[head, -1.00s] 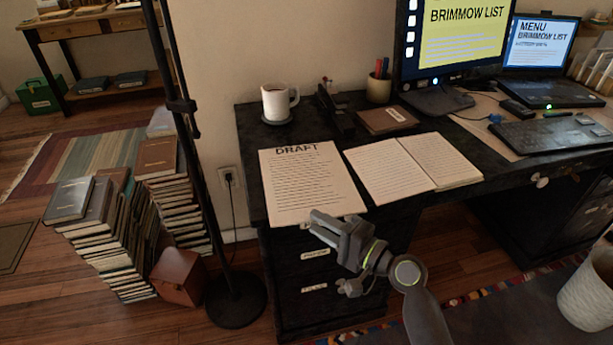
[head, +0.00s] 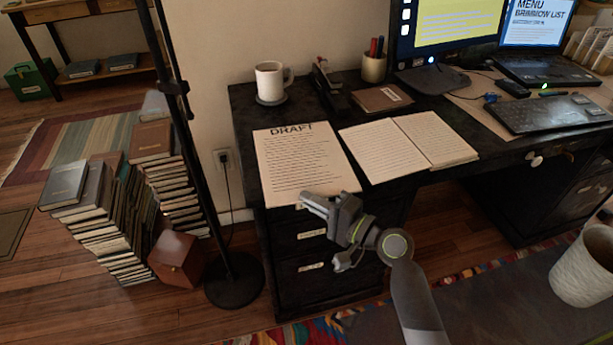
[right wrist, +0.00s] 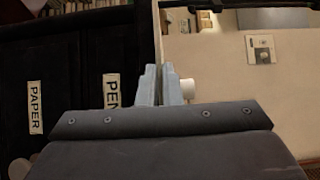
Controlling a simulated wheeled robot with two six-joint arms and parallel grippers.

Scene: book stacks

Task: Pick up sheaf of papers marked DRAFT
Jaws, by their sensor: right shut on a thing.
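The sheaf of papers marked DRAFT (head: 300,160) lies on the left part of the black desk in the head view, its title at the far end. Its near edge is at the desk's front edge. My right gripper (head: 318,205) is at that near edge, shut on the sheaf. In the right wrist view, my right gripper's fingers (right wrist: 160,82) are close together; how much paper is between them is hard to see there. My left gripper is not in view.
An open notebook (head: 408,146) lies close to the right of the sheaf. A white mug (head: 270,82) stands behind it on a coaster. Below are labelled drawers (head: 312,236). A lamp pole (head: 190,140) and book stacks (head: 105,220) stand left of the desk.

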